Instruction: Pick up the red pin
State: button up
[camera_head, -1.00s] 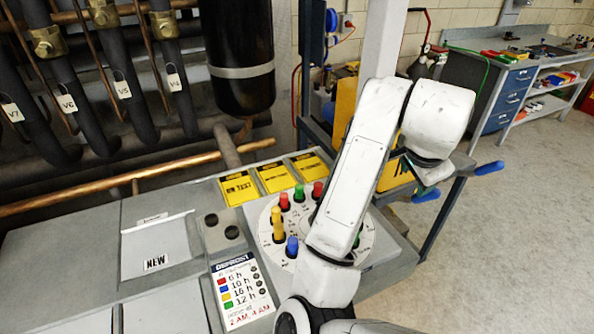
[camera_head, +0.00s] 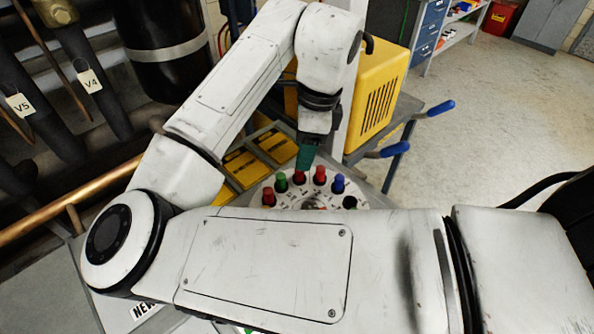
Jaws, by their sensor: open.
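Several coloured pins stand upright on a round white dial (camera_head: 290,205). Three of them are red: one red pin (camera_head: 268,197) at the left, a second red pin (camera_head: 299,178) at the back, and a third red pin (camera_head: 320,175) just right of it. A green pin (camera_head: 281,183) and a blue pin (camera_head: 338,184) stand among them. My gripper (camera_head: 306,160) points down with its teal fingers right above and behind the second red pin. It is open; whether the fingers touch or surround that pin I cannot tell. My own arm hides the front of the dial.
Yellow cards (camera_head: 240,167) lie left of the dial. A yellow machine (camera_head: 377,100) stands behind it on a cart with blue handles (camera_head: 394,150). A copper pipe (camera_head: 75,200) runs at the left. Open floor (camera_head: 480,120) lies right.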

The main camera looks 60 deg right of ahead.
aim_at(300, 174)
jog(key=shift+w+f+p, duration=0.15)
jog(key=shift+f, duration=0.8)
jog(key=shift+w+f+p, duration=0.2)
jog(key=shift+f, duration=0.8)
jog(key=shift+w+f+p, duration=0.15)
jog(key=shift+f, duration=0.8)
jog(key=shift+c, duration=0.2)
grip_shut()
